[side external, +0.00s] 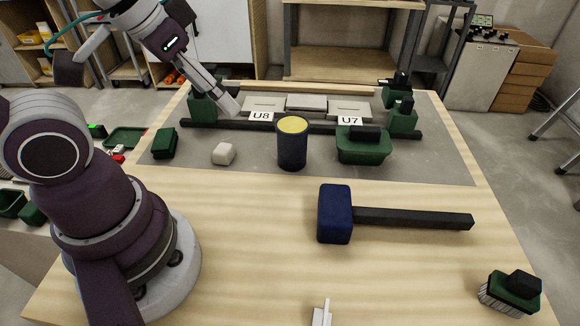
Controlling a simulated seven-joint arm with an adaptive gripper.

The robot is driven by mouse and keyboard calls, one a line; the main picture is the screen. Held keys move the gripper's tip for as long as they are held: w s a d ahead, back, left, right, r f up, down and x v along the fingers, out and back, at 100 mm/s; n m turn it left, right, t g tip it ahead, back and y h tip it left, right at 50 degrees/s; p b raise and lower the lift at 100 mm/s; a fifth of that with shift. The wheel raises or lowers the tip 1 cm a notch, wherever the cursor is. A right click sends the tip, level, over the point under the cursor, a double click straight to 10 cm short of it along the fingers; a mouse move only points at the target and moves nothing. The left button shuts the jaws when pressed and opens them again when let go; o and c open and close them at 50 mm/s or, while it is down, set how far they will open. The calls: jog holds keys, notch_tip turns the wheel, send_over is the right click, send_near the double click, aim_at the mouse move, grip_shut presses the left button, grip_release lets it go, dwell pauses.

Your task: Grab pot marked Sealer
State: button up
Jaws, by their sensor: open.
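A dark blue cylindrical pot (292,150) with a yellow top stands upright on the grey mat, near the middle of the side external view. No Sealer marking can be read on the side that faces the camera. My gripper (230,107) is above the mat to the left of the pot and farther back, near the U8 label. It is open and holds nothing that I can see. The gap between its fingers is hard to make out from this angle.
A white block (223,153) and a green block (165,143) lie left of the pot. Pale tiles (306,102) and a dark bar (300,127) lie behind. A blue mallet (335,213) lies in front.

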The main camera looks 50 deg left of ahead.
jog(key=o, duration=0.3)
jog(key=shift+o, duration=0.2)
jog(key=n+g, duration=0.5)
jog(key=n, duration=1)
send_near(292, 124)
jog(key=shift+s+d+f, duration=0.1)
jog(key=shift+s+f, duration=0.1)
jog(key=shift+s, duration=0.6)
jog(key=shift+w+a+f+n+g, duration=0.15)
jog(key=shift+w+f+n, duration=0.15)
jog(key=shift+f+n, duration=0.25)
jog(key=shift+w+a+f+n+g, duration=0.15)
jog(key=shift+w+f+n, duration=0.15)
jog(key=shift+f+n, duration=0.3)
jog(key=f, duration=0.6)
jog(key=w+f, duration=0.1)
jog(key=f, duration=0.3)
jog(key=shift+d+f, duration=0.1)
jog(key=shift+d, duration=0.15)
